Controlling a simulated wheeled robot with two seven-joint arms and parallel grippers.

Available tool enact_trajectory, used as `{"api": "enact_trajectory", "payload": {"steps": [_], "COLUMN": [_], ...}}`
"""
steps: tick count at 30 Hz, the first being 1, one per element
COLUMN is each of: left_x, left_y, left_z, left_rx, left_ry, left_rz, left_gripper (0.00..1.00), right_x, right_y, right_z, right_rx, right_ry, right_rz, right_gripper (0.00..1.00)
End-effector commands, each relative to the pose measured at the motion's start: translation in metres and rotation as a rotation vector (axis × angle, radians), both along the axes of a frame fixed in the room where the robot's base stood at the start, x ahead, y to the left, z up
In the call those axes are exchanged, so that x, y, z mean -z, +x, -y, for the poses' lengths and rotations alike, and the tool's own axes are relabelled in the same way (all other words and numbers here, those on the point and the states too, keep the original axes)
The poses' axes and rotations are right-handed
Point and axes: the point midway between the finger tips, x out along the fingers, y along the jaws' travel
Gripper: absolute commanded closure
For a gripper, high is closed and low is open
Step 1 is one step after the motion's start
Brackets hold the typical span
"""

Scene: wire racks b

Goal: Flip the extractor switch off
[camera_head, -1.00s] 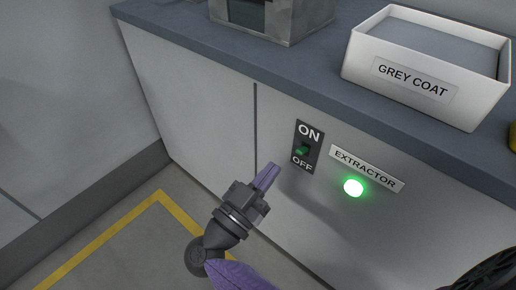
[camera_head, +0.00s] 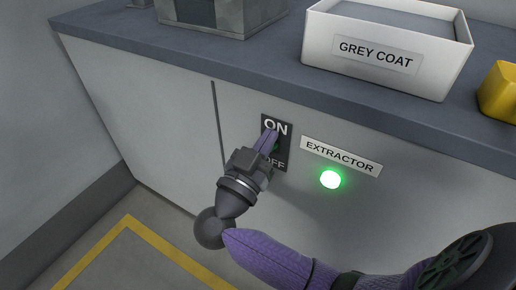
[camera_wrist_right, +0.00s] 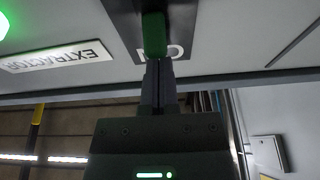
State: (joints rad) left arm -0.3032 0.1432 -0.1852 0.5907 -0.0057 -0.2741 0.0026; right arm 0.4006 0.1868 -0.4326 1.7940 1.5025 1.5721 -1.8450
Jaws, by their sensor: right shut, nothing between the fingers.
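The extractor switch is a dark plate (camera_head: 285,143) marked ON above and OFF below, on the grey cabinet front. Its green toggle (camera_wrist_right: 153,34) shows in the right wrist view, which sees the plate upside down. In the head view my fingers mostly hide the toggle. My right gripper (camera_head: 268,138) is shut and empty, its purple fingertips in front of the plate near the ON mark. In the wrist view the fingertips (camera_wrist_right: 156,66) lie over the ON lettering, close to the toggle; I cannot tell whether they touch it. The green lamp (camera_head: 330,179) is lit. My left gripper is not in view.
The EXTRACTOR label (camera_head: 340,156) is right of the switch. Above, the worktop (camera_head: 240,75) overhangs the cabinet front and bears a white GREY COAT box (camera_head: 425,75), a grey metal unit (camera_head: 240,22) and a yellow object (camera_head: 499,93). The floor at lower left is clear, with a yellow line (camera_head: 92,247).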

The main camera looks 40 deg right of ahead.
Motion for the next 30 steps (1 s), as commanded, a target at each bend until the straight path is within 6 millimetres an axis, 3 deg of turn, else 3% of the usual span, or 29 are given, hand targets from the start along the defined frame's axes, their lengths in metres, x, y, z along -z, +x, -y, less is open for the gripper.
{"api": "enact_trajectory", "payload": {"steps": [1,3,18,30], "left_x": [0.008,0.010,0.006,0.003], "left_y": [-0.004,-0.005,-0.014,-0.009], "left_z": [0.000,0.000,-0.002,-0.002], "left_rx": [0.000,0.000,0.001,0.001], "left_ry": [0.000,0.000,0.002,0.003], "left_rz": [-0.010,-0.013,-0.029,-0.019], "left_gripper": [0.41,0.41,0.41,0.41], "right_x": [0.011,0.014,0.013,0.017], "right_y": [0.000,-0.001,-0.003,-0.003], "right_z": [-0.002,-0.004,-0.006,-0.007], "right_rx": [0.000,0.000,0.001,0.002], "right_ry": [-0.001,0.000,-0.008,-0.076], "right_rz": [-0.004,-0.002,0.004,0.032], "right_gripper": [1.00,1.00,1.00,1.00]}}
